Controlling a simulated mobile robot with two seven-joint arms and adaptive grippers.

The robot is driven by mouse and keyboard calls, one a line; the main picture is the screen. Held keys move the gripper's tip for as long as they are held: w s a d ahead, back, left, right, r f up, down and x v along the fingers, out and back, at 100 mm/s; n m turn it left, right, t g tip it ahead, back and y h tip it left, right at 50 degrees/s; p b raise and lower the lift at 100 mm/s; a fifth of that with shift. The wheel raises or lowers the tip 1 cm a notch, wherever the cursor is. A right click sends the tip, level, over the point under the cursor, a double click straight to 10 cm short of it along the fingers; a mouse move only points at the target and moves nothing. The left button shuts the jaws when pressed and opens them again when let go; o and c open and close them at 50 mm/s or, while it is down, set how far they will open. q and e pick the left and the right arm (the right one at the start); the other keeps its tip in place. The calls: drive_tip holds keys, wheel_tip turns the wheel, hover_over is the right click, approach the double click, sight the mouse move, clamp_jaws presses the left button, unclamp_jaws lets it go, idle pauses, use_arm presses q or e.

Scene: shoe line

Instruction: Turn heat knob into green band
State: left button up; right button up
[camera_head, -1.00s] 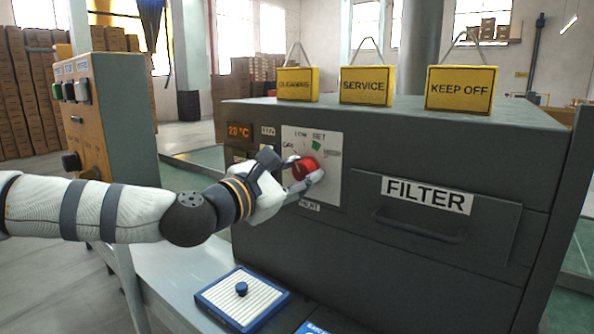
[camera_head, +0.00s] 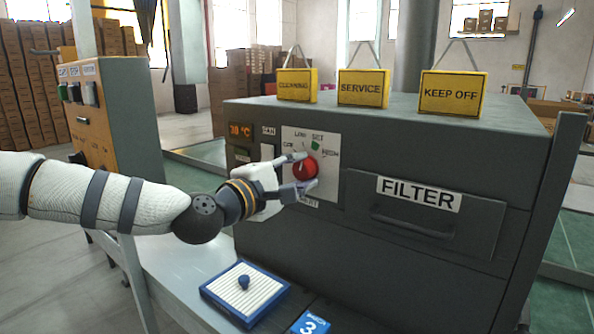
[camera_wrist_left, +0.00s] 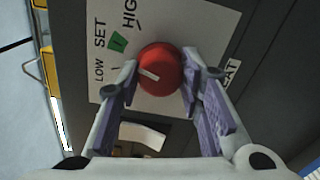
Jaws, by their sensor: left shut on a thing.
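The red heat knob (camera_head: 305,168) sits on a white dial plate on the machine's front. It also shows in the left wrist view (camera_wrist_left: 160,68), with a white pointer line. The green band (camera_head: 317,145) lies on the plate near SET, above the knob, and also shows in the left wrist view (camera_wrist_left: 118,42). The pointer lies on the LOW side of the band, outside it. My left gripper (camera_head: 299,174) is shut on the knob, with one finger on each side (camera_wrist_left: 162,82). My right gripper is not in view.
The display (camera_head: 240,130) seems to read 30 °C. A FILTER drawer (camera_head: 430,220) with a handle is to the right. Yellow signs (camera_head: 452,93) stand on the machine's top. A blue-framed tray (camera_head: 213,293) with a blue knob lies below my arm.

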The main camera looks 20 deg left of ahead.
use_arm(q)
drive_tip(key=shift+f+m, duration=0.1)
drive_tip(key=shift+m, duration=0.2)
idle(0.4)
drive_tip(key=o, duration=1.2)
drive_tip(key=v, duration=1.2)
